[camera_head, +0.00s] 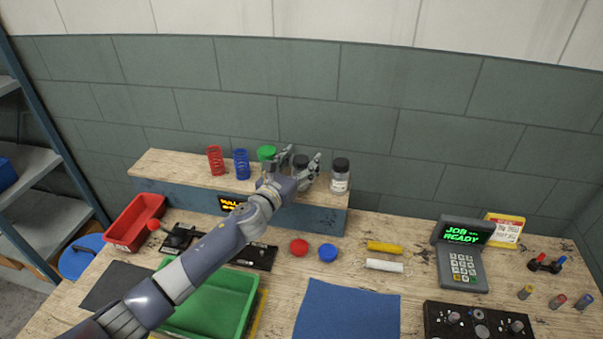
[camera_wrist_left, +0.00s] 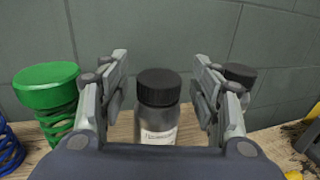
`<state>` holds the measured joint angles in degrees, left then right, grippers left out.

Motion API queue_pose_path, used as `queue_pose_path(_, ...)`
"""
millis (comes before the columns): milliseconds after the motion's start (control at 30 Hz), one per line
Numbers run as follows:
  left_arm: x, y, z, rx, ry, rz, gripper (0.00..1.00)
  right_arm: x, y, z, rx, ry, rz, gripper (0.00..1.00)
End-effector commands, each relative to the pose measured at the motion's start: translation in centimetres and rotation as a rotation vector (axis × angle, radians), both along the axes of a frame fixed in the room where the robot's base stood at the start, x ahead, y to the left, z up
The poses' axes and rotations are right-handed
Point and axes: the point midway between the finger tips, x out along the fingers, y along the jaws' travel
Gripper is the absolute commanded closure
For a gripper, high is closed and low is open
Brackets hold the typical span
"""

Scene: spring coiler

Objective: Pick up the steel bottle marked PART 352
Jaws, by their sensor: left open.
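A steel-grey bottle with a black cap (camera_wrist_left: 158,115) stands upright on the wooden shelf top; its white label is too small to read. In the head view its black cap (camera_head: 301,161) shows between my fingers, and the body is mostly hidden. My left gripper (camera_head: 303,156) is open, with one finger on each side of this bottle; in the wrist view the left gripper (camera_wrist_left: 161,80) shows gaps on both sides. A second bottle (camera_head: 340,178), clear-grey with a black cap and an unreadable label, stands just to the right; its cap (camera_wrist_left: 240,74) shows behind the right finger.
A red spring (camera_head: 215,160), a blue spring (camera_head: 241,164) and a green-capped spring (camera_wrist_left: 48,95) stand left on the shelf (camera_head: 165,168). Below are a red bin (camera_head: 133,222), green tray (camera_head: 228,300), blue mat (camera_head: 345,315) and keypad terminal (camera_head: 461,260). The wall is close behind.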

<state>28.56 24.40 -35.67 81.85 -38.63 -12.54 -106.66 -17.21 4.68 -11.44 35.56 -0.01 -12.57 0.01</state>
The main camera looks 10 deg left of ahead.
Motion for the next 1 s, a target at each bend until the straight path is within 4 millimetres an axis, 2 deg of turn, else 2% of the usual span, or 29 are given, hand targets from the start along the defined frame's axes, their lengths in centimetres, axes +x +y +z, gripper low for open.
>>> queue_pose_path(267, 0.28, -0.07, 0.02, 0.001, -0.001, -0.001, 0.42, 0.03, -0.10, 0.02, -0.001, 0.000, 0.001, 0.60)
queue_pose_path(367, 0.27, -0.07, 0.01, 0.001, -0.001, 0.000, 0.60, 0.02, -0.09, 0.02, -0.001, 0.000, 0.001, 0.60)
queue_pose_path(533, 0.27, -0.05, 0.00, 0.000, 0.000, 0.000, 0.99, 0.01, -0.07, 0.02, -0.001, 0.001, 0.001, 0.60)
queue_pose_path(867, 0.29, -0.05, 0.20, 0.000, -0.002, 0.000, 1.00, -0.01, 0.06, 0.03, 0.001, 0.001, 0.000, 0.60)
queue_pose_path(1000, 0.33, -0.03, 0.89, 0.002, -0.005, -0.001, 1.00, -0.01, 0.24, 0.11, 0.003, 0.002, -0.001, 0.60)
